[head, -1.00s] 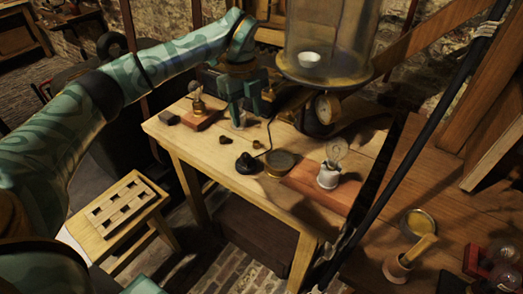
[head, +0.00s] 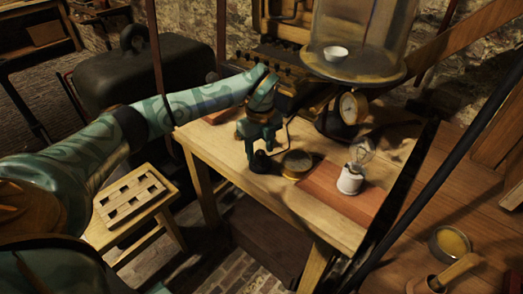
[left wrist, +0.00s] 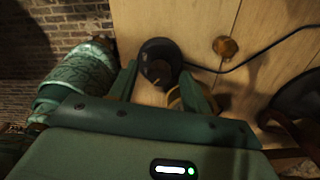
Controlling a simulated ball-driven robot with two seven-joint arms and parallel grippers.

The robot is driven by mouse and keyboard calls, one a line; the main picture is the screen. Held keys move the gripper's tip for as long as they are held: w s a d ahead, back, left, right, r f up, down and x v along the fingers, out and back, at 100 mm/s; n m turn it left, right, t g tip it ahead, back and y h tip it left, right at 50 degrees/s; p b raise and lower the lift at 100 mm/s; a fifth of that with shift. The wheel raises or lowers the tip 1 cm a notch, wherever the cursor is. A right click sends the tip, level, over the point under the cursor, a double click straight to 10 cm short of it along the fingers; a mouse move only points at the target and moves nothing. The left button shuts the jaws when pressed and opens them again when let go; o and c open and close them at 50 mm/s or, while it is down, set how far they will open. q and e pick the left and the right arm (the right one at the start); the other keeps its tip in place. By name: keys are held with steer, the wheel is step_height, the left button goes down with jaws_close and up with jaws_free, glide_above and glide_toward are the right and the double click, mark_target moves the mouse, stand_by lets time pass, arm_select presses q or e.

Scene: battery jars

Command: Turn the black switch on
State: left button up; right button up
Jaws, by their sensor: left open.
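The black switch (head: 262,161) stands on the wooden table, with a round base and a raised knob. In the left wrist view the switch (left wrist: 158,52) shows just beyond and between the fingertips. My left gripper (head: 260,145) is open above the switch, pointing down, and partly covers it in the head view. In the left wrist view its two fingers (left wrist: 160,72) are apart, one on each side of the switch's near part. I cannot tell whether they touch it. My right gripper is not in view.
A round brass-rimmed dial (head: 297,164) sits close beside the switch. A bulb on a white socket (head: 351,178) stands on a red-brown board (head: 315,192). A glass bell jar (head: 362,35) stands behind. A dark wire (left wrist: 262,58) and a brass knob (left wrist: 225,47) are near the switch.

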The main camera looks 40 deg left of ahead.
arm_select(q)
steer(key=shift+f, duration=0.1)
steer(key=c, duration=1)
steer(key=shift+r+m+p, duration=0.3)
steer(key=shift+m+p, duration=0.9)
steer(key=shift+p, duration=0.2)
steer(key=m+p, duration=0.3)
steer(key=m, duration=0.1)
steer(key=shift+p, duration=0.4)
steer(key=m+p, duration=0.3)
steer(key=m, duration=0.2)
steer(key=shift+f+m, duration=0.1)
steer(key=shift+m, duration=0.3)
steer(key=m+p, duration=0.1)
steer(key=m, duration=0.2)
steer(key=shift+w, duration=0.1)
steer(key=shift+f+m, duration=0.15)
steer(key=shift+m, duration=1.15)
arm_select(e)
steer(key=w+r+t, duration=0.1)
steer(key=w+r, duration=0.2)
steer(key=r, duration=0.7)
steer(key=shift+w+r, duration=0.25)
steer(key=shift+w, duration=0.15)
